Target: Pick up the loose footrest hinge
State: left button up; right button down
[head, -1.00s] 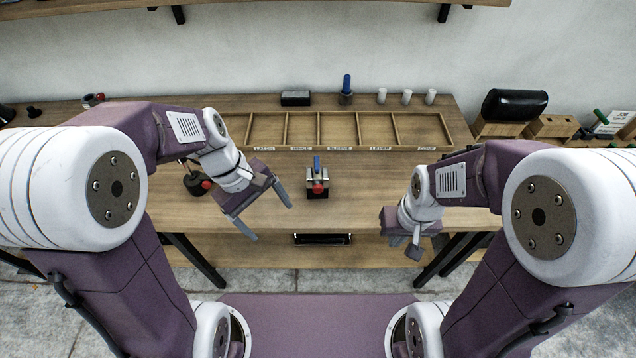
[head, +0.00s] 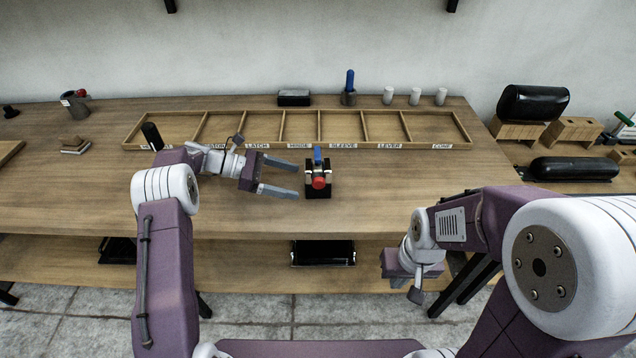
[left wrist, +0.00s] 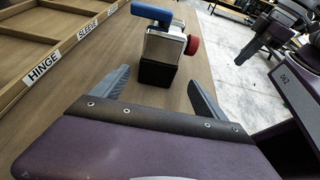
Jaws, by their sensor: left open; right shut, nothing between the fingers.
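The likely hinge is a small metal piece (head: 318,172) with a blue lever and a red knob, on a black block (head: 318,191) on the bench. In the left wrist view the metal piece (left wrist: 163,45) stands on the black block (left wrist: 157,74), just ahead of the fingers. My left gripper (head: 296,178) is open and points right at the piece, fingertips just short of its left side; it also shows in the left wrist view (left wrist: 160,88). Nothing is between its fingers. My right gripper (head: 402,287) is shut and empty, low in front of the bench's right part.
A wooden tray (head: 300,148) with labelled compartments, including HINGE, lies behind the piece. A blue-handled tool (head: 350,88), a black box (head: 294,97) and white cylinders (head: 415,96) stand behind it. Black cushions (head: 535,103) are at the right. The bench right of the piece is clear.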

aim_at(312, 183)
pick_arm(q)
jog(key=x, duration=0.7)
jog(key=shift+w+r, duration=0.1)
jog(key=shift+w, duration=0.2)
grip_shut()
